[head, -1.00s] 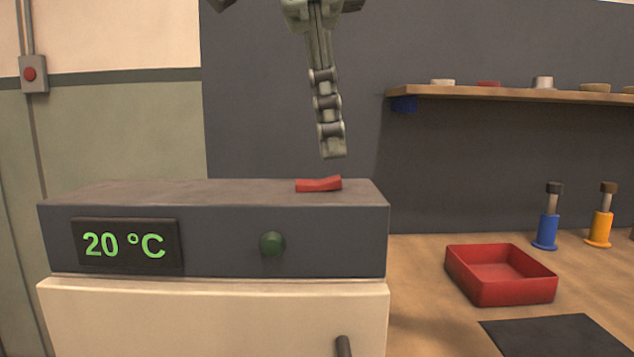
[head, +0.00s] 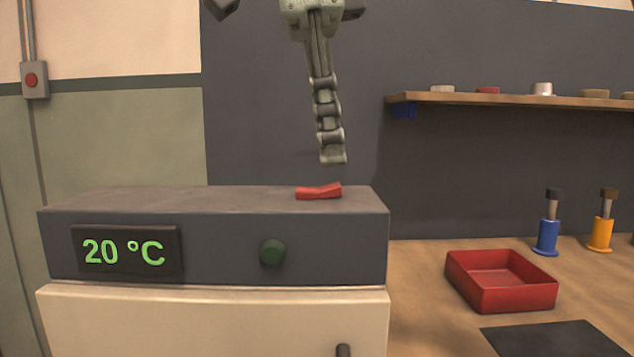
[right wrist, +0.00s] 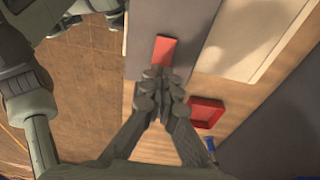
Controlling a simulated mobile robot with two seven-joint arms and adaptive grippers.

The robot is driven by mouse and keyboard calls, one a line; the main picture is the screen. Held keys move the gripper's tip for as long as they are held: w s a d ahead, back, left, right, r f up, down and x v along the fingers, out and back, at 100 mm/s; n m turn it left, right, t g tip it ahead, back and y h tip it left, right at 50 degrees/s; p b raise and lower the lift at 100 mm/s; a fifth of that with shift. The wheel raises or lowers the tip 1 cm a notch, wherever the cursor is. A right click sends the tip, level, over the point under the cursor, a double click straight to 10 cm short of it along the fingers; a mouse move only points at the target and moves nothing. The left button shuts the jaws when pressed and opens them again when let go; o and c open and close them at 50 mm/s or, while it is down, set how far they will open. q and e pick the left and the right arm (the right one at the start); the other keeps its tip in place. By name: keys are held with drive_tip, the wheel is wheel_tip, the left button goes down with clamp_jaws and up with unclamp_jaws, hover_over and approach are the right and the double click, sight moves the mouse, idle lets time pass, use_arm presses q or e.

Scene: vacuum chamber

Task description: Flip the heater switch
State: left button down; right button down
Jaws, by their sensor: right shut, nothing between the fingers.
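The heater is a box with a dark grey top unit (head: 225,262) and a cream lower body. Its display (head: 127,252) reads 20 °C, and a dark green round lamp (head: 272,252) sits beside it, looking unlit. The red rocker switch (head: 318,192) is on the top face near the right end, its right end raised. It also shows in the right wrist view (right wrist: 165,50), just past the fingertips. My right gripper (head: 333,160) is shut and empty, pointing down a little above the switch with a visible gap. My left gripper is not clearly in view.
A red tray (head: 500,304), a blue-based cylinder (head: 547,238), an orange-based one (head: 601,237) and a black mat stand on the wooden bench at right. A shelf (head: 510,98) with small dishes is on the back wall. A red wall button (head: 31,80) is far left.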

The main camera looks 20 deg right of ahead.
sight(330, 184)
drive_tip(key=shift+f+b, duration=0.65)
drive_tip(key=shift+f, duration=0.4)
idle(0.7)
drive_tip(key=shift+r, duration=0.1)
wheel_tip(330, 184, up, 5)
drive_tip(key=p, duration=0.5)
drive_tip(key=shift+r, duration=0.95)
